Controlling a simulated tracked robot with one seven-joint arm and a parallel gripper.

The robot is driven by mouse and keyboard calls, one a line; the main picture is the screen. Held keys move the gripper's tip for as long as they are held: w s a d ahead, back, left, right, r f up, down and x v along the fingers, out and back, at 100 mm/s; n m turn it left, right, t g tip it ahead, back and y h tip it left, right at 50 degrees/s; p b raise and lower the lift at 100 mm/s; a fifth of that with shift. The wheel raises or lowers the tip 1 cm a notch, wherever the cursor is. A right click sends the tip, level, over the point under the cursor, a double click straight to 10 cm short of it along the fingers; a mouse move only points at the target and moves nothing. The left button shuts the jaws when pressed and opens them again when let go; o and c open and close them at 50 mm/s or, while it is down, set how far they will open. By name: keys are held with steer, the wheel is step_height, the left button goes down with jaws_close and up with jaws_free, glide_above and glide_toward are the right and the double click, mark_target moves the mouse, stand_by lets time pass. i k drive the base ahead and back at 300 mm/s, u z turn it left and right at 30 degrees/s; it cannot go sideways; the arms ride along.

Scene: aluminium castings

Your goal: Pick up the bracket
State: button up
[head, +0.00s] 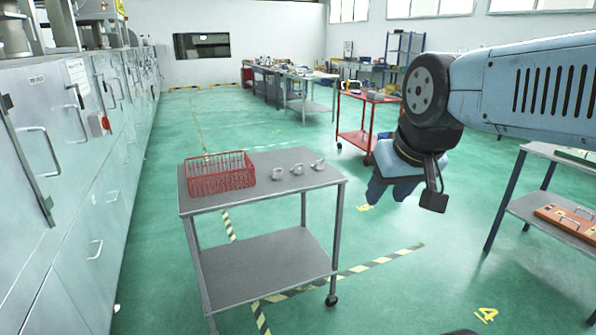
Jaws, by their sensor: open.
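Three small pale grey metal castings stand in a row on the top of a grey two-shelf cart (265,199), right of a red basket. They are a left casting (277,174), a middle casting (297,170) and a right casting (318,165). They are too small to tell which is the bracket. My gripper (376,194) hangs in the air to the right of the cart, apart from the castings. It is open, with its fingers pointing down and nothing seen between them.
The red wire basket (220,175) stands at the cart's left; its contents are unclear. Grey cabinets (60,180) line the left side. A red trolley (358,138) stands behind my gripper. A grey bench (560,207) at right holds an orange case (568,222). Green floor around the cart is clear.

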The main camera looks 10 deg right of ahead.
mark_target(297, 170)
steer(key=z, duration=0.05)
steer(key=i, duration=0.9)
steer(key=u, duration=0.1)
